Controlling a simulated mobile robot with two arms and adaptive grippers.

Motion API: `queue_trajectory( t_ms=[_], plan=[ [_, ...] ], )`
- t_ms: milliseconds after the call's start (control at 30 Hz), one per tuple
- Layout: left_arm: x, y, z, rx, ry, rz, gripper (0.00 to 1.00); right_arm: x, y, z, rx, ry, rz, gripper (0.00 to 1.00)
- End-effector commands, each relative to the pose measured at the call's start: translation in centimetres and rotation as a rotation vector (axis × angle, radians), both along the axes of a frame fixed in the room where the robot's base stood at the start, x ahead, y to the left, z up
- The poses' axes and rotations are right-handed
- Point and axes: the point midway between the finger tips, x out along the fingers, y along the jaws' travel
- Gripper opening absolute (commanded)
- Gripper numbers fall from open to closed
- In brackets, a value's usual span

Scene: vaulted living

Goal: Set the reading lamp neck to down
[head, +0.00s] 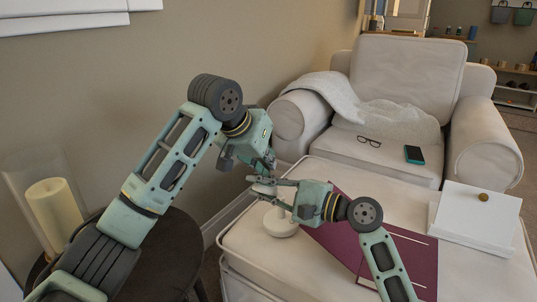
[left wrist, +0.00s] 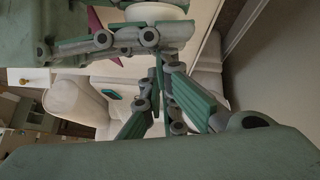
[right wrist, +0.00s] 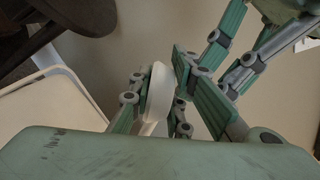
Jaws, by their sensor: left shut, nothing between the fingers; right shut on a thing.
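The white reading lamp stands on the ottoman, with its round base (head: 281,226) showing below my right gripper. Its pale lamp head (head: 263,188) is between the fingers of my right gripper (head: 268,187). In the right wrist view the lamp head (right wrist: 158,92) is a white disc seen edge-on, with the fingers (right wrist: 163,75) closed on it. My left gripper (head: 268,164) is shut and empty just above the right one. In the left wrist view its fingers (left wrist: 158,85) meet with nothing between them. The lamp's neck is mostly hidden by the grippers.
The white ottoman (head: 250,248) carries a maroon folder (head: 415,258) and a white box (head: 475,215). Behind it is an armchair (head: 410,75) with a throw, glasses (head: 369,142) and a dark phone-like item (head: 414,155). A dark side table (head: 165,260) with a candle (head: 55,212) stands left.

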Motion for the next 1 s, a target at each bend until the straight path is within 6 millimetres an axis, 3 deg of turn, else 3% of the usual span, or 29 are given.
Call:
queue_trajectory(
  t_ms=[933,967,1000],
  plan=[
    [-1.3,0.6,-1.4,-0.029,-0.038,-0.001,0.0,0.3,-0.3,0.2,0.006,0.001,-0.011,0.0],
    [-1.3,0.6,-1.5,-0.029,-0.037,-0.001,0.0,0.3,-0.4,0.2,0.006,0.001,-0.011,0.17],
    [-1.3,0.6,-1.5,-0.029,-0.037,-0.001,0.0,0.3,-0.4,0.2,0.006,0.0,-0.012,0.21]
  ],
)
